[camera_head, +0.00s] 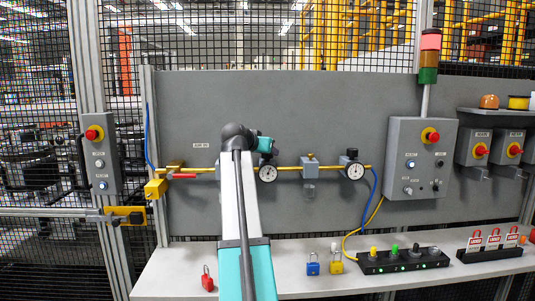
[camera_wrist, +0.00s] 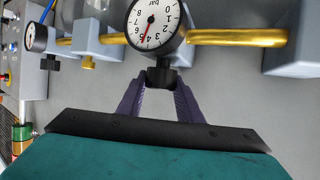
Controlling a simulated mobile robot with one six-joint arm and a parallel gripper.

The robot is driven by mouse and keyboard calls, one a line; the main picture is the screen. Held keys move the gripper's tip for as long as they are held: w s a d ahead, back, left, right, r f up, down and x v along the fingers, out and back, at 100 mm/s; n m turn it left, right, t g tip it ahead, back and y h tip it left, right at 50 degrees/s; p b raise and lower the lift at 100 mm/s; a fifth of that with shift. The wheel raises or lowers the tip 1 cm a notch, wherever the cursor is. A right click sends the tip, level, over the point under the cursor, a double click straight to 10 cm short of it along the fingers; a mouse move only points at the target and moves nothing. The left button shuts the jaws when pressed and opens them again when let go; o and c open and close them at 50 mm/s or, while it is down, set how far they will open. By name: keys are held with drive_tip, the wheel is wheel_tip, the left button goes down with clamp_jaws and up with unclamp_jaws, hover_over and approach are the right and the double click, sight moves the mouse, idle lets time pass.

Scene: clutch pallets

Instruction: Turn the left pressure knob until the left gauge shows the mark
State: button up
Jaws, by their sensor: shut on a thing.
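The left gauge (camera_head: 268,173) is a round white dial on the yellow pipe. In the wrist view the dial (camera_wrist: 153,22) appears turned over, with a red needle pointing down and slightly left, near the middle numbers. I cannot make out a target mark. The black left pressure knob (camera_wrist: 161,75) sits beside the dial. My gripper (camera_wrist: 160,98) has its two purple fingers on either side of the knob, shut on it. In the head view my gripper (camera_head: 265,146) is just above the left gauge, and my arm covers part of the pipe.
A right gauge (camera_head: 354,170) with its own black knob (camera_head: 352,153) is farther along the pipe. A red-handled valve (camera_head: 182,176) is at left. A control box (camera_head: 420,155) stands at right. Padlocks (camera_head: 336,262) and a black button strip (camera_head: 403,261) lie on the shelf.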

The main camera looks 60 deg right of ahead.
drive_tip(key=shift+f, duration=0.1)
drive_tip(key=o, duration=1)
drive_tip(key=shift+s, duration=0.1)
drive_tip(key=shift+o, duration=0.2)
drive_tip(key=shift+a, duration=0.1)
drive_tip(key=b+v, duration=0.2)
drive_tip(key=v, duration=1.1)
drive_tip(key=shift+a+r, duration=0.2)
drive_tip(key=shift+a, duration=0.1)
drive_tip(key=shift+r, duration=0.1)
